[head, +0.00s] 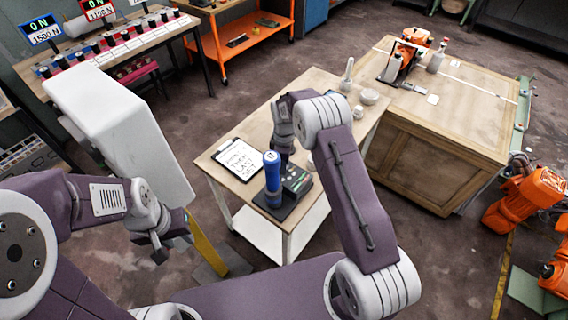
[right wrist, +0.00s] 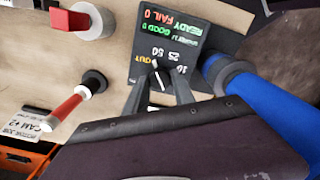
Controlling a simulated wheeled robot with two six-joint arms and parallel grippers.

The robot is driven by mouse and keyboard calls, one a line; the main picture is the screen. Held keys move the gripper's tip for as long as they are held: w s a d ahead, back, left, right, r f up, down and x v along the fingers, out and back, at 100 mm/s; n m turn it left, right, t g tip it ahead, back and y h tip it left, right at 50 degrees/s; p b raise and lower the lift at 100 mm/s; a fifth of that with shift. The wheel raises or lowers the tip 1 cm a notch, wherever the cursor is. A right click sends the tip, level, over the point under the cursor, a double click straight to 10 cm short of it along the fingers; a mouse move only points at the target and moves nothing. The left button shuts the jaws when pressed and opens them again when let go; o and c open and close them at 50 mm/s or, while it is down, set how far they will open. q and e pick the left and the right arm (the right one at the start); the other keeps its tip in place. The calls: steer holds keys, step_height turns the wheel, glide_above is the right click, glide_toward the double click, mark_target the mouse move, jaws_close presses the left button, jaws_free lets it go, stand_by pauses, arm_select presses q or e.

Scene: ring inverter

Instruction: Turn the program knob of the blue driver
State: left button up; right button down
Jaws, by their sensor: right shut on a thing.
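The blue driver (head: 272,172) stands upright on a dark base on the small wooden table. It also shows in the right wrist view (right wrist: 250,95), at the right. Beside it is the black control box (head: 296,178), whose display reads READY, FAIL 0 and GOOD 0 in the right wrist view (right wrist: 172,32). Its dark program knob (right wrist: 158,80) has a pale pointer line and numbers around it. My right gripper (right wrist: 159,92) is shut on this knob, one finger on each side. My left gripper (head: 165,248) hangs away from the table; its opening is unclear.
A clipboard (head: 238,159) with a handwritten note lies left of the driver. The right wrist view shows a red-handled tool (right wrist: 68,107) and a red-and-white item (right wrist: 82,20) beside the box. A large wooden bench (head: 450,130) adjoins at the right.

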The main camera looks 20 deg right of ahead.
steer(key=n, duration=0.4)
steer(key=shift+w+r+n, duration=0.15)
steer(key=shift+n, duration=0.25)
stand_by(0.4)
steer(key=c, duration=1.2)
jaws_free()
steer(key=shift+o, duration=0.7)
step_height(320, 180, up, 9)
steer(key=b, duration=0.1)
